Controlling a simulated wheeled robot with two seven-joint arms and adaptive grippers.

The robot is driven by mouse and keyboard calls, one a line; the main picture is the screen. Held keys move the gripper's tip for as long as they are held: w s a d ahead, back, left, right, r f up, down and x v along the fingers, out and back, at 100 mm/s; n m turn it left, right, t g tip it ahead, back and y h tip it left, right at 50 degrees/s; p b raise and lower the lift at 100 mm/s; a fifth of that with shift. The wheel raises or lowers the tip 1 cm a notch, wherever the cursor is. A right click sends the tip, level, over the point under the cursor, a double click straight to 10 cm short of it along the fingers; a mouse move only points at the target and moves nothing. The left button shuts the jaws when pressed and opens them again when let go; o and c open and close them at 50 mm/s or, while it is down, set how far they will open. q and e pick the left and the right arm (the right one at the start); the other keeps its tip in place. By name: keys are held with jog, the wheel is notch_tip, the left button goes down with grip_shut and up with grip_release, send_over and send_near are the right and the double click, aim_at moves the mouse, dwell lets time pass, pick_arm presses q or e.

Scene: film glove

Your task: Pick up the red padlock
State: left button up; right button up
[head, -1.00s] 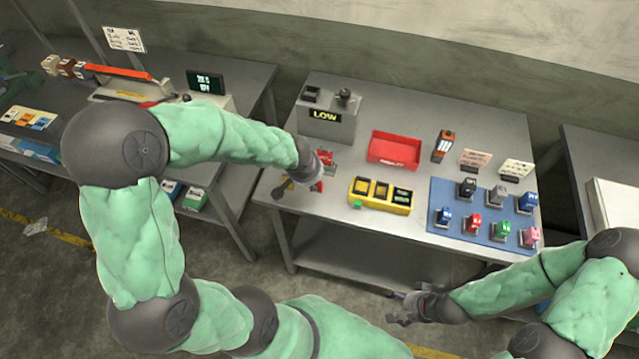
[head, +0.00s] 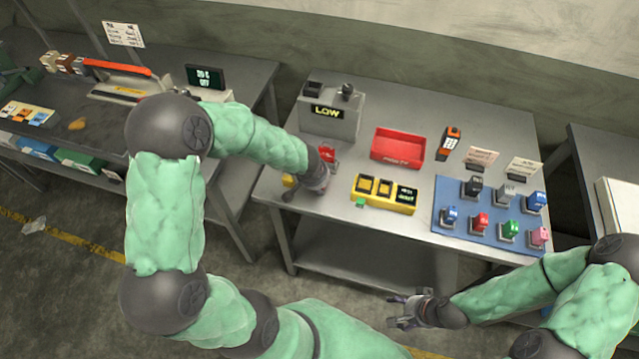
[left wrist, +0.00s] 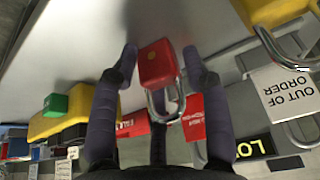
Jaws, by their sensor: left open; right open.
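The red padlock (left wrist: 157,64) shows in the left wrist view, with its metal shackle pointing down in the picture. It lies between the two spread fingers of my left gripper (left wrist: 160,58), with a visible gap on each side. In the head view my left gripper (head: 297,190) is low over the left front part of the table, and its hand hides the red padlock. My right gripper (head: 406,313) is open and empty in front of the table, below the tabletop edge in the picture.
A yellow padlock (left wrist: 272,12) lies close beside the left gripper. A yellow box (head: 384,205), red tray (head: 397,160) and grey LOW box (head: 322,125) stand nearby. A blue mat (head: 450,232) holds several coloured padlocks at right. An "out of order" tag (left wrist: 288,90) is close too.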

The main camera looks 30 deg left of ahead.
pick_arm(q)
grip_shut()
